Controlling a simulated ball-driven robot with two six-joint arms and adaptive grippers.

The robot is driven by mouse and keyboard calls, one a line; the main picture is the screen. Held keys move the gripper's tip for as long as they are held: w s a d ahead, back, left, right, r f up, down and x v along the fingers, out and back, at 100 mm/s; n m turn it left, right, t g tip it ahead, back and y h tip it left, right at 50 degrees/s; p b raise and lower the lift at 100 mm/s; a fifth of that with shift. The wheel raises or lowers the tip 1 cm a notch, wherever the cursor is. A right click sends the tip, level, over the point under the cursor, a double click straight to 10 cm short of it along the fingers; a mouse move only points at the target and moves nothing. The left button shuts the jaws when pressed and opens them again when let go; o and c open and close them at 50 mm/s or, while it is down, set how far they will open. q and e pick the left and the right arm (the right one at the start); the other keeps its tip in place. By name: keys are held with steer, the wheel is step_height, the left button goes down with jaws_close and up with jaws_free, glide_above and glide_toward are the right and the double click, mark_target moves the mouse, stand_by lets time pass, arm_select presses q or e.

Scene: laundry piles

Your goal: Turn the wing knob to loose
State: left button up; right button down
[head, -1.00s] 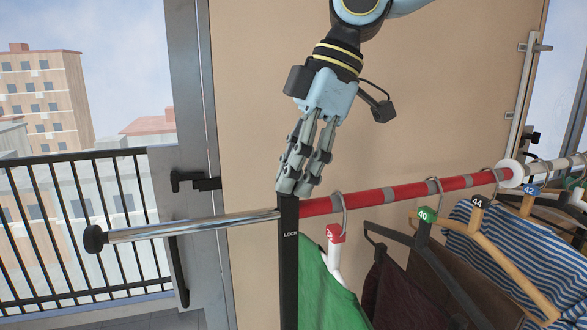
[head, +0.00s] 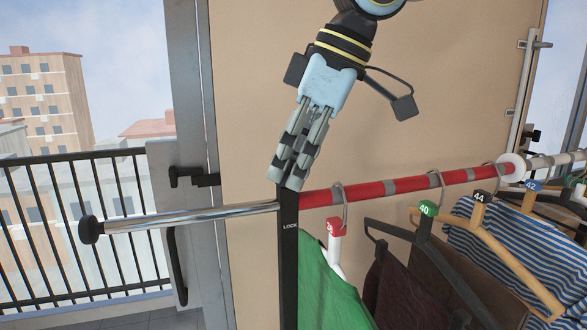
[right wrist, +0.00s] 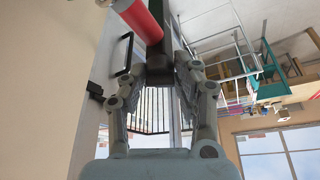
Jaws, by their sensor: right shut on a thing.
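My right gripper (head: 290,184) reaches down from the top and is shut at the top of the black post (head: 290,250) marked LOCK. In the right wrist view its fingertips (right wrist: 158,72) close on a dark piece (right wrist: 157,64) by the post, which I take for the wing knob. In the head view the knob is hidden behind the fingers, so its angle cannot be told. My left gripper is not in view.
A red and grey rail (head: 400,186) runs right from the post, with a chrome rod (head: 200,218) to its left. Hangers with clothes, including a green garment (head: 325,285), hang close by at right. A tan panel (head: 250,100) stands behind.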

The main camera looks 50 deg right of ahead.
steer(key=m+b, duration=0.1)
steer(key=m, duration=0.1)
steer(key=m+h+b, duration=0.1)
steer(key=shift+a+f+m+h, duration=0.1)
steer(key=shift+f+m+h, duration=0.05)
steer(key=shift+m+h, duration=0.2)
steer(key=shift+s+m+t+h+b, duration=0.1)
steer(key=shift+m+t+h+b, duration=0.25)
steer(key=shift+m, duration=0.5)
steer(key=shift+a+r+m, duration=0.1)
steer(key=shift+r+m, duration=0.1)
steer(key=shift+m, duration=0.4)
steer(key=shift+m+h+p, duration=0.3)
steer(key=shift+m+p, duration=0.4)
steer(key=shift+f, duration=0.1)
steer(key=c, duration=1)
jaws_free()
